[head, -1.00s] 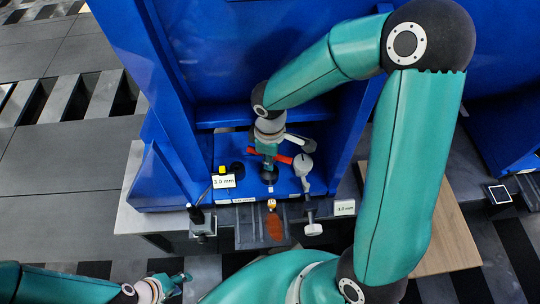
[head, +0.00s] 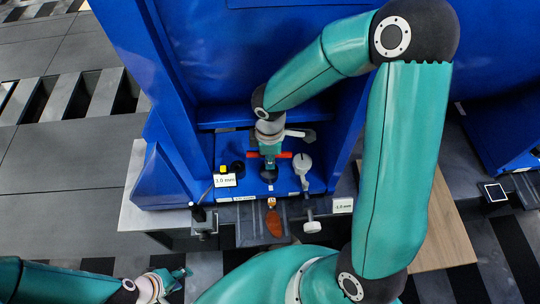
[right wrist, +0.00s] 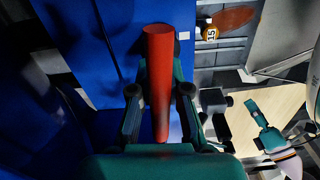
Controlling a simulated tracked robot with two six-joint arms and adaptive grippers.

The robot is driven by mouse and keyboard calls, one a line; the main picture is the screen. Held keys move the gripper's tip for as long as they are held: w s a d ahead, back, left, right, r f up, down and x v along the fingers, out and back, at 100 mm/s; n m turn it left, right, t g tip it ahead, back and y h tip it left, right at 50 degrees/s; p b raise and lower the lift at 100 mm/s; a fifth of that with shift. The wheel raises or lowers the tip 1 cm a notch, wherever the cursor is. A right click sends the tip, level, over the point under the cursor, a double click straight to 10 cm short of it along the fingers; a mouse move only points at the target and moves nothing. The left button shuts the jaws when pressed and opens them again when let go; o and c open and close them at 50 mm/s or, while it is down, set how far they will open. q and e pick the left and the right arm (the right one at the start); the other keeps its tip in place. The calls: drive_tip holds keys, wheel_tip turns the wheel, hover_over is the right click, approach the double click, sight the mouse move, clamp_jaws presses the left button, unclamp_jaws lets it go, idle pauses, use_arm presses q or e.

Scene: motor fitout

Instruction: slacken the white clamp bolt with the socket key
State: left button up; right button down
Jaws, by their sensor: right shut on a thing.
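My right gripper (head: 269,160) reaches down into the blue bay and is shut on the red bar of the socket key (head: 284,155). The red bar also stands out between the two fingers in the right wrist view (right wrist: 160,75). The bar lies level across the jaws in the head view, with a dark round part just below the gripper. The white clamp bolt is not clearly visible, so I cannot tell how the key sits on it. My left gripper (head: 178,279) is at the lower left, away from the bay; its jaw opening is unclear.
A pale grey lever-like part (head: 303,164) stands just right of the key. A yellow-topped part and a 3.0 mm label (head: 225,181) are on the left. An orange-brown piece (head: 273,222) lies in front. Blue walls enclose the bay on both sides.

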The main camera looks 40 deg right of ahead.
drive_tip(key=shift+r+n+p, duration=0.15)
drive_tip(key=shift+n+p, duration=0.55)
drive_tip(key=shift+n, duration=0.6)
drive_tip(key=shift+n+p, duration=0.8)
drive_tip(key=shift+w+n+p, duration=0.1)
drive_tip(key=shift+n+p, duration=0.2)
drive_tip(key=shift+n, duration=0.4)
drive_tip(key=shift+m, duration=0.3)
